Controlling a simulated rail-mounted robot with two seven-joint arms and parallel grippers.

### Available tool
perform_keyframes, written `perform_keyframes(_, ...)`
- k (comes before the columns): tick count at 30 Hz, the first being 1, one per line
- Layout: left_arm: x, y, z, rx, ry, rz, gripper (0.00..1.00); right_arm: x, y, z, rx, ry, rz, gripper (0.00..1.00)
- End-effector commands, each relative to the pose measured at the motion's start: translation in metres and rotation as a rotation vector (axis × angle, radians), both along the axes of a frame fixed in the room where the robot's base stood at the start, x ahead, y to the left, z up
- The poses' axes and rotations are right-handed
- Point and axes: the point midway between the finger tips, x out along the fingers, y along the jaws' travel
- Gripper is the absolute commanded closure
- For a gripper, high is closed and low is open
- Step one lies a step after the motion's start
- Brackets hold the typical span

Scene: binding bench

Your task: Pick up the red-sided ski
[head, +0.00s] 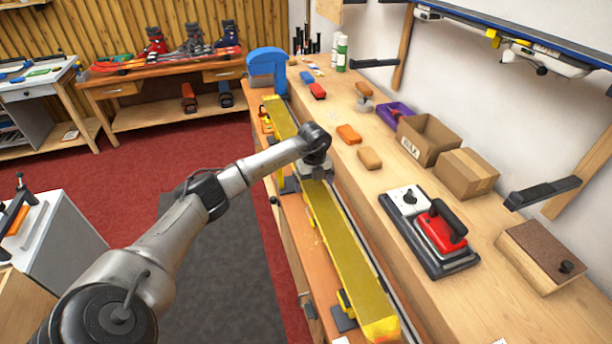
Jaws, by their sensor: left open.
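A long ski with a yellow base (343,248) lies lengthwise along the front of the bench, base up. Its near end looks yellow-orange, and I cannot make out a red side on it. My left gripper (316,176) is over the middle of this ski, pointing down, and covers a short stretch of it. The gripper is open; its fingertips are mostly hidden, and I cannot tell whether they touch the ski. The far part of the ski shows beyond my wrist. My right gripper is not in view.
A red waxing iron (442,228) sits on its base right of the ski. Behind it are an open cardboard box (428,141), a closed carton (466,174) and several wax blocks. A blue ski (530,30) hangs on the wall. Left of the bench is open floor.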

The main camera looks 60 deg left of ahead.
Motion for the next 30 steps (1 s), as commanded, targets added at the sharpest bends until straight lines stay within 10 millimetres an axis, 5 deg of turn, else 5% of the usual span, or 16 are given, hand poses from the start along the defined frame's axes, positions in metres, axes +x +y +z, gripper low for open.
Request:
perform_keyframes(7,-0.001,0.0,-0.033,-0.002,0.002,0.0,0.0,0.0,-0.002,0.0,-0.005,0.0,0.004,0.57)
perform_keyframes(15,0.0,0.0,-0.037,0.0,0.0,0.0,0.0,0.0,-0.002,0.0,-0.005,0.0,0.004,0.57)
perform_keyframes(30,0.0,0.0,-0.036,0.0,0.0,0.0,0.48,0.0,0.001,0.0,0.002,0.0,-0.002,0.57)
